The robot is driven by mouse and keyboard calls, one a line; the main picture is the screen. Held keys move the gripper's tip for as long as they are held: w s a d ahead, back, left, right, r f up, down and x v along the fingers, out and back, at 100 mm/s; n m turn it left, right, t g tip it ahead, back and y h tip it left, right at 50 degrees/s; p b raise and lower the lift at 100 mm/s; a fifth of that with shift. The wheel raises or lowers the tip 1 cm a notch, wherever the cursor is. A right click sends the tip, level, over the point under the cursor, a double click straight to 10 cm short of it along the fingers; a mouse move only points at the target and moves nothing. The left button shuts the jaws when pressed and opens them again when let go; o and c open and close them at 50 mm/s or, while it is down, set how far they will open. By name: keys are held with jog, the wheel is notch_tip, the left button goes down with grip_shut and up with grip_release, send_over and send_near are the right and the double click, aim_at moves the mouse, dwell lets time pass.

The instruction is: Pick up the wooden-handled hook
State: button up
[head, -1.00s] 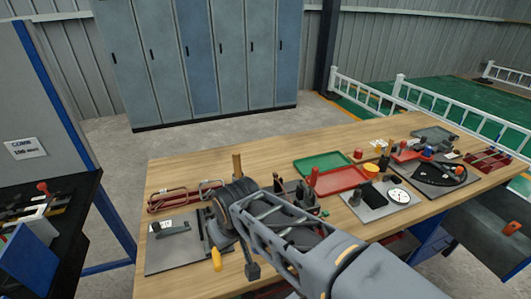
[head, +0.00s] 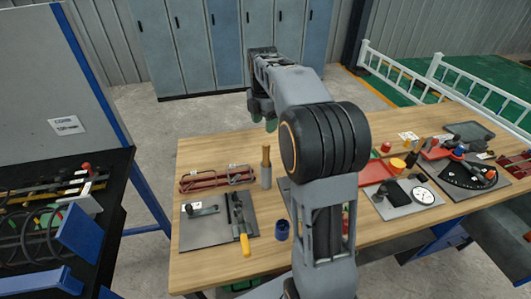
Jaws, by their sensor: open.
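A wooden handle (head: 266,155) stands upright in a grey cylindrical holder (head: 266,178) left of the middle of the table. It looks like the wooden-handled hook, but no hook end can be made out. My gripper (head: 264,121) shows at the end of my raised arm, with greenish fingertips pointing down. It is open and nothing shows between its fingers. In the picture it lies above the handle, apart from it; its exact distance is hard to tell. My arm hides the middle of the table.
Red clamp-like frames (head: 215,178) lie left of the holder. A grey mat (head: 188,240) carries a yellow-handled tool (head: 245,243). A blue cup (head: 282,230) stands nearer the front edge. A dial gauge (head: 421,195) and trays are on the right. Lockers stand behind.

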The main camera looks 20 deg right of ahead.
aim_at(266, 151)
jog(key=shift+n, duration=0.9)
jog(key=f, duration=0.5)
jog(key=w+d+f, duration=0.1)
jog(key=f, duration=0.2)
jog(key=shift+p, duration=0.35)
jog(key=shift+f+p, duration=0.7)
jog(key=shift+f, duration=2.1)
jog(key=c, duration=1)
